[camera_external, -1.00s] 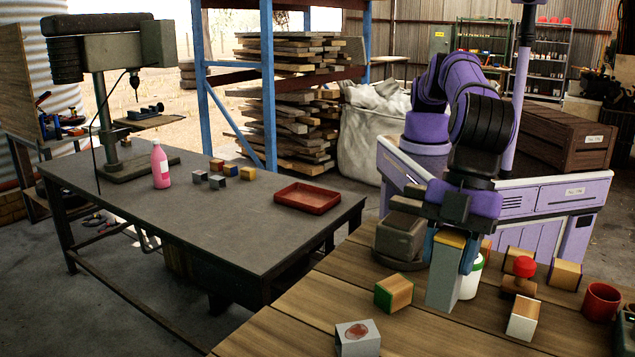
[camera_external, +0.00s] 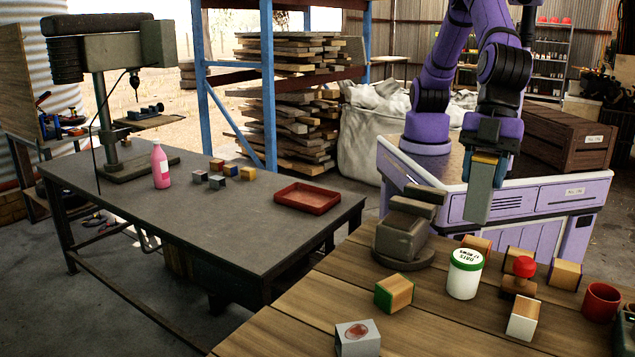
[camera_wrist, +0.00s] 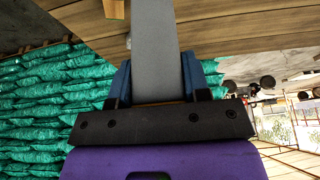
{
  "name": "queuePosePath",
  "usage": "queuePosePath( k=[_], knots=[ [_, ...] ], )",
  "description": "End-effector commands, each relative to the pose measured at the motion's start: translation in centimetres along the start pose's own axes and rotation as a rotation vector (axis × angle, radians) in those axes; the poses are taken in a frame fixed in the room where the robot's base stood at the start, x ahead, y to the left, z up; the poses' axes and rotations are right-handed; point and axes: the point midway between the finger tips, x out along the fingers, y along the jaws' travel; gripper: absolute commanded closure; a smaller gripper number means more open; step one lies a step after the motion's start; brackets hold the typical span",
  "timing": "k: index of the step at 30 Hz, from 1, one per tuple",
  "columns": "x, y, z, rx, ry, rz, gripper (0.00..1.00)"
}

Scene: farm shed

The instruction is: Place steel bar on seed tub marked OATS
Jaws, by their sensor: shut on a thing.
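The steel bar (camera_external: 478,190) is a grey upright block held in my gripper (camera_external: 488,160), raised above the far edge of the wooden table. In the wrist view the bar (camera_wrist: 155,50) runs up from between the two blue fingers of my gripper (camera_wrist: 157,85), which are shut on it. The seed tub (camera_external: 465,274) is white with a green rim and lettering on its lid that reads OATS. It stands upright on the wooden table, below and slightly left of the bar, with a clear gap between them. Its lid is bare.
Left of the tub stand a dark grey vice-like tool (camera_external: 402,238) and a green-sided wooden block (camera_external: 393,293). On its right are a red-knobbed stamp (camera_external: 521,275), wooden blocks (camera_external: 565,274) and a red mug (camera_external: 601,302). A grey-faced block (camera_external: 357,338) lies in front.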

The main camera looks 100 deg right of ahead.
Motion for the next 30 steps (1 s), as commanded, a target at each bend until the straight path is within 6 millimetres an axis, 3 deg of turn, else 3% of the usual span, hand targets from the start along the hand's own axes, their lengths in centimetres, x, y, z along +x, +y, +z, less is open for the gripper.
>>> queuePosePath(
  k=[5, 23, 30],
  knots=[
    [0.2, 0.2, 1.0, -0.001, 0.000, -0.002, 0.89],
    [6.8, 0.2, 3.7, -0.001, -0.001, -0.001, 0.89],
    [7.0, 0.2, 3.8, 0.000, 0.000, -0.002, 0.89]
  ],
)
